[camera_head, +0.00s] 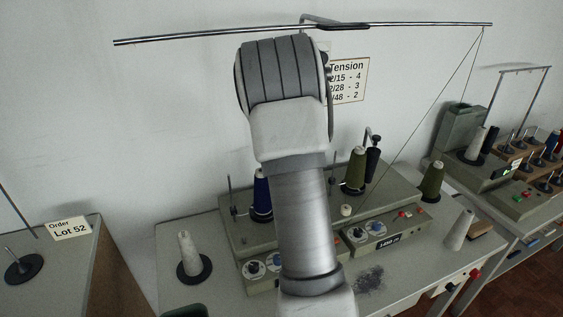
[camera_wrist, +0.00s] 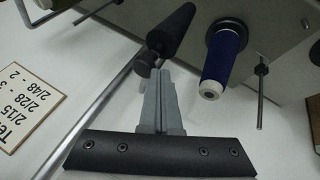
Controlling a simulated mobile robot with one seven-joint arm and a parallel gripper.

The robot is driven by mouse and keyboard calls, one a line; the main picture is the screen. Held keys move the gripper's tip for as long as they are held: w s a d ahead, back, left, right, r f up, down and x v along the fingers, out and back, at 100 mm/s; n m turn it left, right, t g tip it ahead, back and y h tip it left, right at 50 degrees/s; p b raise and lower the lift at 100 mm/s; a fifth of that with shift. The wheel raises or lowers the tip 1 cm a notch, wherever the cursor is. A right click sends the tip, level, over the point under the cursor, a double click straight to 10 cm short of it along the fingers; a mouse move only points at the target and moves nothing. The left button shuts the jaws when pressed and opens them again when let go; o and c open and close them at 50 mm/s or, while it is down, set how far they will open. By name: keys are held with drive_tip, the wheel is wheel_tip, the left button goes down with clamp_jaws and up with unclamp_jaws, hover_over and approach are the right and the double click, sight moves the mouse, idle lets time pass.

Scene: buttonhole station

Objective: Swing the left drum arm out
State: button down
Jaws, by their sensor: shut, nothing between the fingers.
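In the wrist view my gripper (camera_wrist: 156,72) is shut and empty, its grey fingers together. Its tips appear beside a dark knob and a dark cone (camera_wrist: 174,28); I cannot tell whether they touch. In the head view the blue cone (camera_head: 262,195) and a thin post (camera_head: 231,190) are on the left of the grey-green machine (camera_head: 240,238). My arm covers the middle of the machine and hides my fingers. I cannot tell which part is the left drum arm.
A long metal rod (camera_head: 180,37) crosses above, with thread from its right end. A tension sign (camera_head: 350,82) is on the wall. A white cone (camera_head: 188,255) stands front left, a green cone (camera_head: 432,180) right. A second machine (camera_head: 520,190) is at the far right.

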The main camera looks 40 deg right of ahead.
drive_tip(key=s+d+n+t+y+b, duration=0.1)
drive_tip(key=d+n, duration=0.3)
drive_tip(key=d, duration=0.7)
drive_tip(key=shift+s+d+t+y, duration=0.3)
drive_tip(key=shift+s+y, duration=0.15)
drive_tip(key=shift+y, duration=0.15)
drive_tip(key=shift+a+b, duration=0.25)
drive_tip(key=shift+b, duration=0.05)
